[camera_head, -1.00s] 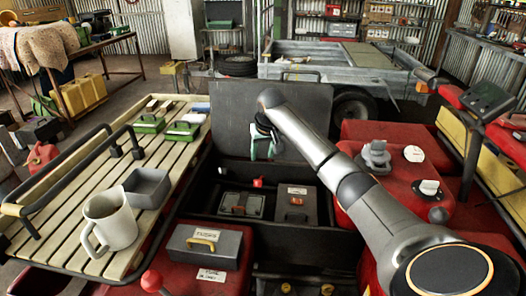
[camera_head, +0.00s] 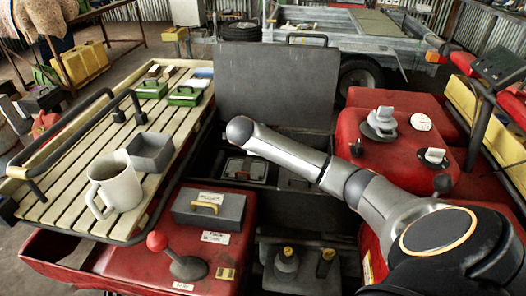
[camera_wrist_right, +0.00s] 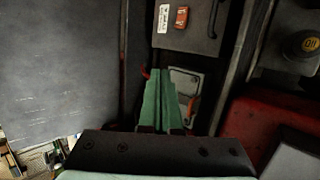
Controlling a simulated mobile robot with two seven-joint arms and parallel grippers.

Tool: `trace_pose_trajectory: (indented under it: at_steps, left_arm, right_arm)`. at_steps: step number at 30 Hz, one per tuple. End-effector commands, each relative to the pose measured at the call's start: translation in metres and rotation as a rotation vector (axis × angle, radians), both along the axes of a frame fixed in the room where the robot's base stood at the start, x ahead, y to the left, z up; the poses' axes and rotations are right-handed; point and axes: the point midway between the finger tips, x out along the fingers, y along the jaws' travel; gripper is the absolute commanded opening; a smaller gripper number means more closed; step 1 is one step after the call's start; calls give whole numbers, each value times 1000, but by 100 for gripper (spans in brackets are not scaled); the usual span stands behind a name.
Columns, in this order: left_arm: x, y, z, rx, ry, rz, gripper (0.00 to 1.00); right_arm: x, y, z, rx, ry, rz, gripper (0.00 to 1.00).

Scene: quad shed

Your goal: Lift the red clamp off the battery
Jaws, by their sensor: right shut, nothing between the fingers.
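A small red piece (camera_wrist_right: 146,73), which looks like the clamp, shows in the right wrist view just left of my fingertips, partly hidden by them. Beside it is a grey box with a light top and a handle (camera_wrist_right: 190,82), likely the battery, in the dark bay; it also shows in the head view (camera_head: 246,169). My right gripper (camera_wrist_right: 163,76) has green fingers, shut and empty, over the bay close to the red piece. I cannot tell whether they touch. In the head view my arm hides the gripper and the red piece. My left gripper is in neither view.
A second grey box (camera_wrist_right: 185,28) with a white label and a red one sits beside the first. The raised lid (camera_head: 275,85) stands behind the bay. A red tank (camera_head: 395,140) lies right, a slatted rack (camera_head: 75,185) with a mug (camera_head: 115,185) left.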

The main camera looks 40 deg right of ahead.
Motion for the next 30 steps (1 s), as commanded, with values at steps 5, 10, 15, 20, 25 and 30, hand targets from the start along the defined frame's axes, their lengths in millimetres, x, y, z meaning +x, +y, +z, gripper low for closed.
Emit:
trace_pose_trajectory:
  at_steps: [5, 10, 15, 20, 25, 30]
  left_arm:
    - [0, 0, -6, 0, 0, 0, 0]
    - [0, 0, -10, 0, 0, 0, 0]
    - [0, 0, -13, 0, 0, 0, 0]
    - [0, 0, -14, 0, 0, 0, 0]
    - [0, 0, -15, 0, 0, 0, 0]
    - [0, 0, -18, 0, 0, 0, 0]
  right_arm:
    - [-17, 32, -21, -293, 248, 327, 0]
    - [-37, 69, -32, -560, 474, 601, 0]
    - [-58, 107, -37, -788, 659, 812, 0]
    - [-72, 128, -37, -920, 765, 918, 0]
    - [-75, 133, -37, -969, 803, 950, 0]
    - [-63, 118, -42, -972, 806, 948, 0]
